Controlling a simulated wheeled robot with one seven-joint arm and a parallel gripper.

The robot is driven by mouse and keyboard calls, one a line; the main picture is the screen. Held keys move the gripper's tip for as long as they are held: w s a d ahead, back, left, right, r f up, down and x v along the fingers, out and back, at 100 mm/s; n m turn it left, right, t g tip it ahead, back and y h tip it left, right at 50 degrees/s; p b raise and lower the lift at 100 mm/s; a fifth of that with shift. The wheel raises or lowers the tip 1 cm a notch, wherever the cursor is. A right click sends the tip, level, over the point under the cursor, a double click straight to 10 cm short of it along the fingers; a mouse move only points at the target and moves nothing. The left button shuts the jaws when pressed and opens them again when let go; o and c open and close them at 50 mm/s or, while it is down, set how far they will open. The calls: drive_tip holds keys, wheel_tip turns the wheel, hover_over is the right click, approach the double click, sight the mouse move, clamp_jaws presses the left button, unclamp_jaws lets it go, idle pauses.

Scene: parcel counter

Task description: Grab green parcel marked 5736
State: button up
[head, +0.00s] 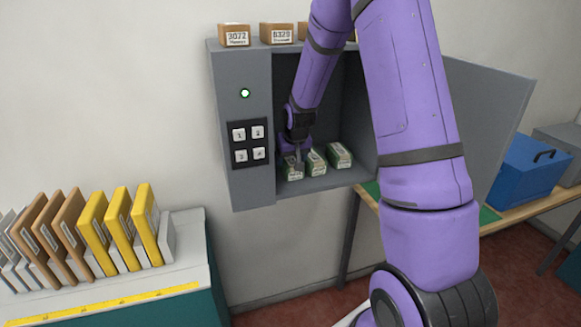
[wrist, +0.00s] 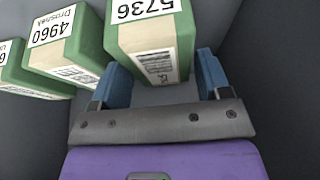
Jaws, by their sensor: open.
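The green parcel marked 5736 (wrist: 185,50) lies inside the open grey locker, its white label readable in the wrist view. My gripper (wrist: 163,78) is open, with one blue finger on each side of the near end of this parcel; I cannot tell whether either finger touches it. In the head view my gripper (head: 297,160) is inside the locker at the leftmost green parcel (head: 293,174), which it partly hides.
Two more green parcels stand beside it: one marked 4960 (wrist: 65,50) and another (head: 339,155). The grey locker (head: 243,185) has close walls and an open door (head: 487,110). Brown boxes (head: 234,36) stand on top. A blue case (head: 528,170) is at right.

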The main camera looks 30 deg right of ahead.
drive_tip(key=shift+f, duration=0.25)
idle(0.4)
drive_tip(key=c, duration=0.7)
drive_tip(key=shift+r, duration=0.1)
